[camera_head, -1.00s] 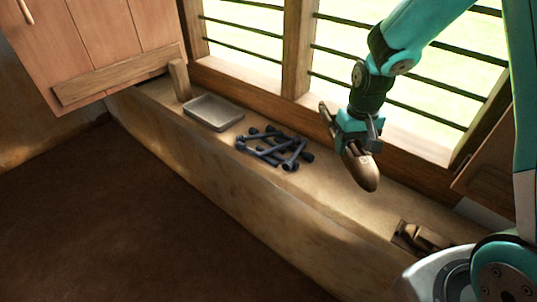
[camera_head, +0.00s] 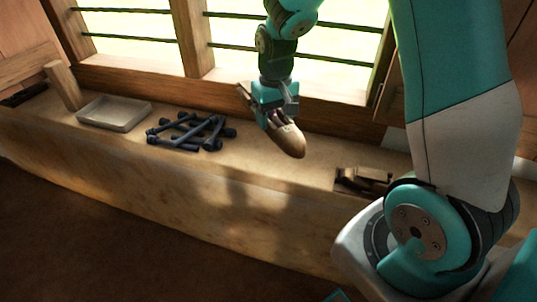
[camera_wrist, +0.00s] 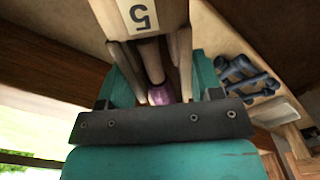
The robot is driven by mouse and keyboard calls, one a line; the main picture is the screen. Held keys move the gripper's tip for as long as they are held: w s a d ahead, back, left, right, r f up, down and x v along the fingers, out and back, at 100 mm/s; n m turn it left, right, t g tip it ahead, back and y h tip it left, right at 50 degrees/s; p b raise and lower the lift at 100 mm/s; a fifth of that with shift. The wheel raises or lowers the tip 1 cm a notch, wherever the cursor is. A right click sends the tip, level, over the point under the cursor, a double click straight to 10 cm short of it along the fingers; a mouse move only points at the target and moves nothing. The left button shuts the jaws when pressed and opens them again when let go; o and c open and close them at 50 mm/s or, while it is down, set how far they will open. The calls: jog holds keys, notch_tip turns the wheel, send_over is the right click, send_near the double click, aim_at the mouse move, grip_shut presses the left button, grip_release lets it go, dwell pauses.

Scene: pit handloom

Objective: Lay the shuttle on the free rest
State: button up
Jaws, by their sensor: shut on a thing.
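The shuttle (camera_head: 289,141) is a brown wooden boat shape with a pointed tip. My gripper (camera_head: 271,109) is shut on its middle and holds it above the ledge, tilted with the near tip lower to the right. In the wrist view the shuttle (camera_wrist: 171,15) shows a pale label with a 5 and a pinkish bobbin in its hollow, between the fingers (camera_wrist: 158,92). A low brown wooden holder (camera_head: 362,180) sits on the ledge to the right, below and apart from the shuttle. I cannot tell whether it is the free rest or what lies on it.
The earthen ledge (camera_head: 260,185) runs below the barred window. A pile of dark blue rods (camera_head: 187,133) and a shallow grey tray (camera_head: 113,112) lie left of the shuttle. A wooden post (camera_head: 63,86) and a dark piece (camera_head: 24,95) are further left. Ledge between rods and holder is bare.

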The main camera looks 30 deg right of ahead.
aim_at(274, 165)
notch_tip(274, 165, down, 13)
jog(key=shift+r+b, duration=0.2)
jog(key=shift+b, duration=0.35)
jog(key=shift+f, duration=0.1)
jog(key=o, duration=1.1)
